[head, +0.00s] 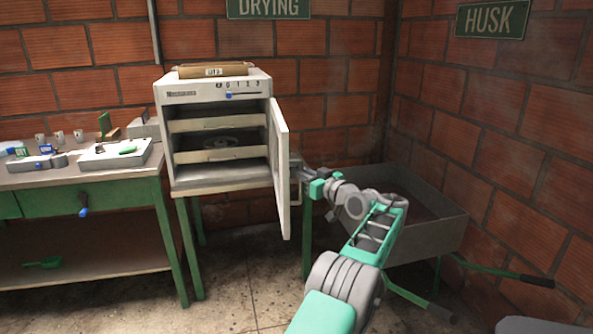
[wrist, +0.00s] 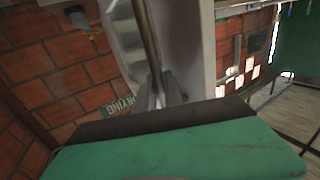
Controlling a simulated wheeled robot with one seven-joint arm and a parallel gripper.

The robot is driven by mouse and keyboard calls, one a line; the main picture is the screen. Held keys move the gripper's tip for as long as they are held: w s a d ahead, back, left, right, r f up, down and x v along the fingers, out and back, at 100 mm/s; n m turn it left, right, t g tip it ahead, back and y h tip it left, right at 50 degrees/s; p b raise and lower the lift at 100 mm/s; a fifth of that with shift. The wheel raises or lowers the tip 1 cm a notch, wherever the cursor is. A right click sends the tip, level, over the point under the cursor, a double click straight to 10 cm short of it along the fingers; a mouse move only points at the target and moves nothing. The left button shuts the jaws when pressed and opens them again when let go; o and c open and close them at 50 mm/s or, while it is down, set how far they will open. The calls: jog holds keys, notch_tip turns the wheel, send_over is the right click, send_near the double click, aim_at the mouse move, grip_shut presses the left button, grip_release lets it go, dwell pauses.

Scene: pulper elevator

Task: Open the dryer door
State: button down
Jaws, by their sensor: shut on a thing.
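The dryer (head: 212,94) is a light grey box on a green-legged stand in the head view. Its door (head: 282,165) is hinged at the right side and stands well open, so the inside with its trays shows. The door handle (head: 296,186) is on the door's outer face. My gripper (head: 300,170) is at the right of the door, shut on the handle. In the wrist view the handle shows as a metal bar (wrist: 146,45) running down between the fingers (wrist: 158,95). The fingertips are partly hidden in the head view.
A grey husk cart (head: 435,225) with green handles stands behind and right of my arm. A green-framed table (head: 110,166) with a scale (head: 115,153) stands left of the dryer. Some floor (head: 235,270) in front of the dryer is clear.

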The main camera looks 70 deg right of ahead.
jog(key=shift+w+a+r, duration=0.15)
jog(key=shift+w+r, duration=0.1)
jog(key=shift+w, duration=0.05)
jog(key=c, duration=1.5)
grip_release()
jog(key=shift+f, duration=0.15)
jog(key=shift+o, duration=0.2)
jog(key=shift+s, duration=0.1)
jog(key=v, duration=0.7)
jog(key=shift+s, duration=0.3)
jog(key=shift+a, duration=0.1)
jog(key=shift+c, duration=0.2)
